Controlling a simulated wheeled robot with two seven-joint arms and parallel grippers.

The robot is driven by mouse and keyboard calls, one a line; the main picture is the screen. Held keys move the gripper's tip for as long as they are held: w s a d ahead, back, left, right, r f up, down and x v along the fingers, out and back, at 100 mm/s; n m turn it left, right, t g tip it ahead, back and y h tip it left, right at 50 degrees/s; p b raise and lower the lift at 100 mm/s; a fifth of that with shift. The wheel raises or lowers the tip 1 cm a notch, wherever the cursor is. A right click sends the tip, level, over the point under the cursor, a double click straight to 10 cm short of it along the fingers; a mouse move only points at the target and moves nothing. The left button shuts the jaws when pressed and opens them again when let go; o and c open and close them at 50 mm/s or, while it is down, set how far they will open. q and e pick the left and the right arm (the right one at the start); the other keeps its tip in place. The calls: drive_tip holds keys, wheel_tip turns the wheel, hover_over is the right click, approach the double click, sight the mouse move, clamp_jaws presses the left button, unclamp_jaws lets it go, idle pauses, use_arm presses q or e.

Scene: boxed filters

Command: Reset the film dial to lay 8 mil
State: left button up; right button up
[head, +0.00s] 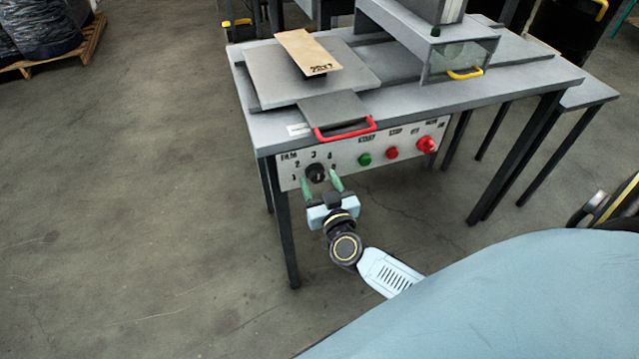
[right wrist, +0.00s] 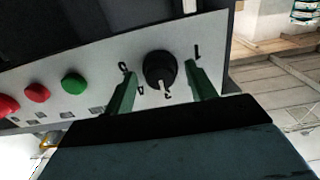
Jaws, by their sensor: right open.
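The film dial (head: 315,172) is a round black knob at the left of a white control panel (head: 347,160) on the front of a grey machine table. Small numerals ring it. In the right wrist view, the knob (right wrist: 159,70) has a pale pointer mark facing down the picture towards a numeral I cannot read surely. My right gripper (head: 321,184) is in front of the panel with its green fingers open. In the right wrist view, the fingers (right wrist: 161,88) stand on either side of the knob, with a visible gap each side. My left gripper is out of view.
A green button (head: 364,159), a red button (head: 392,153) and a larger red knob (head: 427,145) sit right of the dial. A red handle (head: 345,130) juts above the panel. A cardboard piece (head: 309,53) lies on the machine. Open floor lies to the left.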

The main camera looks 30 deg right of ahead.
drive_tip(key=shift+w, duration=0.2)
drive_tip(key=c, duration=0.8)
drive_tip(key=shift+m, duration=0.3)
